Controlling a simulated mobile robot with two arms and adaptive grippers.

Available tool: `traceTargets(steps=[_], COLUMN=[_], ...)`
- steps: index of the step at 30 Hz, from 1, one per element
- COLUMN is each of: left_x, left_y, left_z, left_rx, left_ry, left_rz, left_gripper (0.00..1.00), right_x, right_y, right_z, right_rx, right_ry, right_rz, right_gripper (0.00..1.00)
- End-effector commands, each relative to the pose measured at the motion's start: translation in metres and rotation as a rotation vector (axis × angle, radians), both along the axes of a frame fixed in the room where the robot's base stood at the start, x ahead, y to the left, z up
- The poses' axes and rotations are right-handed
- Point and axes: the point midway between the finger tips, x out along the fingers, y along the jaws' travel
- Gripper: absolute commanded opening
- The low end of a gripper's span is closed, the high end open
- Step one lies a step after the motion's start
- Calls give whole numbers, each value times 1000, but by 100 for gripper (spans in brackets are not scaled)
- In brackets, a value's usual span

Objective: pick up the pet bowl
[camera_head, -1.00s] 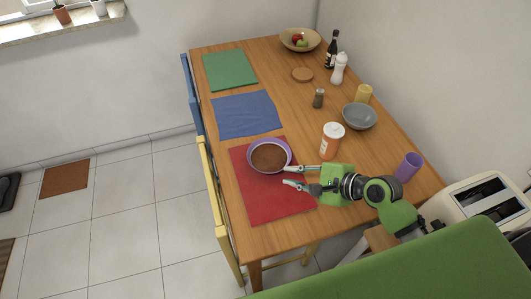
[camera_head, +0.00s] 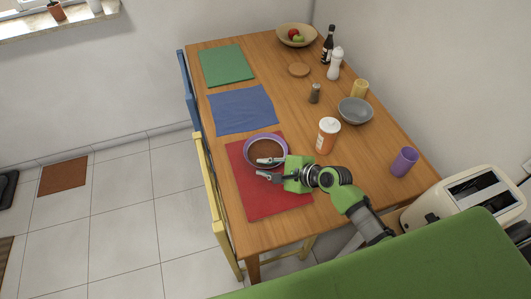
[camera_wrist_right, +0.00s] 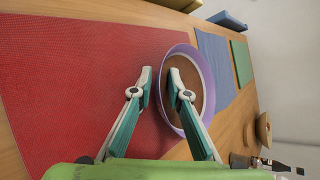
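The pet bowl, a purple bowl (camera_head: 248,150) with brown contents, sits on the red placemat (camera_head: 270,205). In the right wrist view the bowl (camera_wrist_right: 183,49) is right of centre. My right gripper (camera_head: 261,168) is open at the bowl's near rim. One finger is over the bowl's inside and the other is outside it. The right wrist view shows the same fingertips (camera_wrist_right: 161,87) on either side of the rim, with a gap between them. I cannot tell whether either finger touches the bowl. My left gripper is not in view.
A blue placemat (camera_head: 240,111) and a green one (camera_head: 226,66) lie beyond the bowl. A white-lidded jar (camera_head: 327,136), a grey bowl (camera_head: 355,111) and a purple cup (camera_head: 403,162) stand to the right. A yellow chair (camera_head: 216,205) is at the table's left edge.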

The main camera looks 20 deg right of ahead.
Motion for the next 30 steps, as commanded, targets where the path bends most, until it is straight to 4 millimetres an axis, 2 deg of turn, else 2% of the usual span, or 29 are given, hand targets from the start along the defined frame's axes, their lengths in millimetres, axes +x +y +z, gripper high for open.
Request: traceTargets(steps=[3,5,6,20,23,26,30], left_x=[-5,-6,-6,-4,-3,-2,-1], left_y=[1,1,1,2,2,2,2], left_z=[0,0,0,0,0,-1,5], left_rx=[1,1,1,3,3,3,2], left_ry=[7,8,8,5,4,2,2], left_rz=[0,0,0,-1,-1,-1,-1], left_gripper=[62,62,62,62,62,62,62], right_x=[0,0,0,0,0,0,-25], right_y=[0,0,0,0,0,0,6], right_z=[0,0,0,5,14,32,61], right_rx=[0,0,0,1,0,1,2], right_ry=[0,0,0,0,-3,-6,-2], right_rz=[0,0,0,-1,1,0,1], right_gripper=[16,3,0,0,0,0,0])
